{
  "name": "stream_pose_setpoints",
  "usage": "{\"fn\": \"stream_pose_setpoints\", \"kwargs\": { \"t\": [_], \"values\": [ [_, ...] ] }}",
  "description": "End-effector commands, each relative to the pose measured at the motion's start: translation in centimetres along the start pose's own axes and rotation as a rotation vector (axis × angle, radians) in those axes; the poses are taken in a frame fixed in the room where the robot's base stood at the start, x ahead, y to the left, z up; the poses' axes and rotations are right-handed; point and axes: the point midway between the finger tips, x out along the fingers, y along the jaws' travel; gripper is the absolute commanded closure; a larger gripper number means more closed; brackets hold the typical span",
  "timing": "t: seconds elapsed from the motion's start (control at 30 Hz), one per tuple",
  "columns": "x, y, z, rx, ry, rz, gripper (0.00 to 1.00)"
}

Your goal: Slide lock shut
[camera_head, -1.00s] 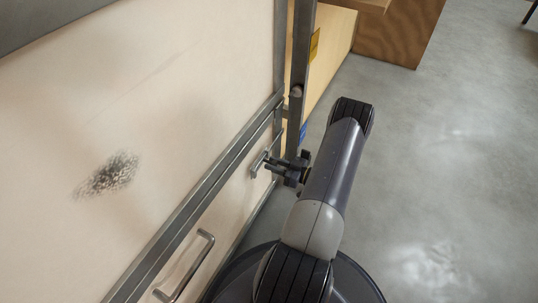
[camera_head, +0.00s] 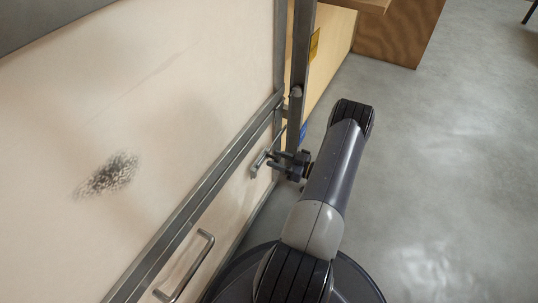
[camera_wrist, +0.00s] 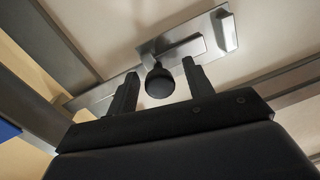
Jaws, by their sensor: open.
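The slide lock (camera_wrist: 187,47) is a metal plate with a bolt on the pale panel, at the top of the wrist view. Its dark round knob (camera_wrist: 159,84) sticks out toward me. My gripper (camera_wrist: 159,70) is open, with one finger on each side of the knob and small gaps visible. In the head view, my gripper (camera_head: 275,161) is beside the panel, at a small metal fitting (camera_head: 258,165) that seems to be the lock. The fingers and the arm partly cover this spot, and the knob cannot be made out there.
A metal upright (camera_head: 300,70) and a metal rail (camera_head: 200,197) border the pale panel closely. A bar handle (camera_head: 188,268) is on the panel below. A wooden box (camera_head: 393,38) stands at the back. The concrete floor (camera_head: 460,150) on the right is clear.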

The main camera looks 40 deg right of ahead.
Motion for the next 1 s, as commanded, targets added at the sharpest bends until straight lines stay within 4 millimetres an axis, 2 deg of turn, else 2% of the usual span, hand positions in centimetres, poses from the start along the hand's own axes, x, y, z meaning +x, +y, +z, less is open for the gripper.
{"fn": "stream_pose_setpoints", "kwargs": {
  "t": [0.8, 1.0],
  "values": [
    [-6.1, 0.1, 0.1, -0.001, 0.000, 0.001, 0.51],
    [-7.0, 0.0, 0.0, 0.000, 0.000, 0.001, 0.51]
  ]
}}
